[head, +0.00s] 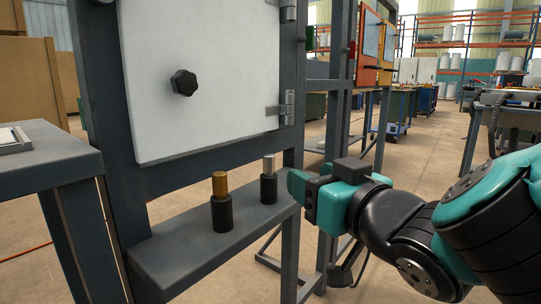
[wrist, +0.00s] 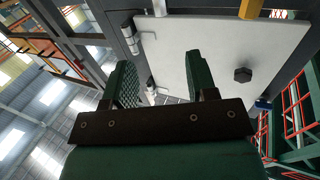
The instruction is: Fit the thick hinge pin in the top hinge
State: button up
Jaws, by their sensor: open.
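The thick hinge pin (head: 220,184) is brass-coloured and stands upright in a black holder (head: 222,213) on the grey shelf. It shows partly at the top of the upside-down wrist view (wrist: 250,8). The top hinge (head: 288,10) is on the white door's right edge, cut off by the top of the head view; whether its bore is empty cannot be told. My gripper (head: 299,184) is open and empty, right of both pins near the shelf's right end. Its two green fingers stand apart in the wrist view (wrist: 160,78).
A thinner silver pin (head: 268,163) in a black holder stands between the brass pin and my gripper. The white door (head: 215,70) has a black knob (head: 184,83) and a lower hinge (head: 286,108). Dark frame posts flank it. A grey table (head: 50,160) is at left.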

aim_at(271, 159)
jog(key=p+x, duration=0.8)
jog(key=p, duration=0.2)
jog(key=shift+w+a, duration=0.2)
jog(key=p+x, duration=0.4)
jog(key=p, duration=0.2)
jog(key=shift+a, duration=0.1)
jog(key=shift+w+a+f+p, duration=0.3)
jog(key=shift+w+p, duration=0.1)
jog(key=shift+w, duration=0.1)
grip_shut()
jog(key=shift+r, duration=0.1)
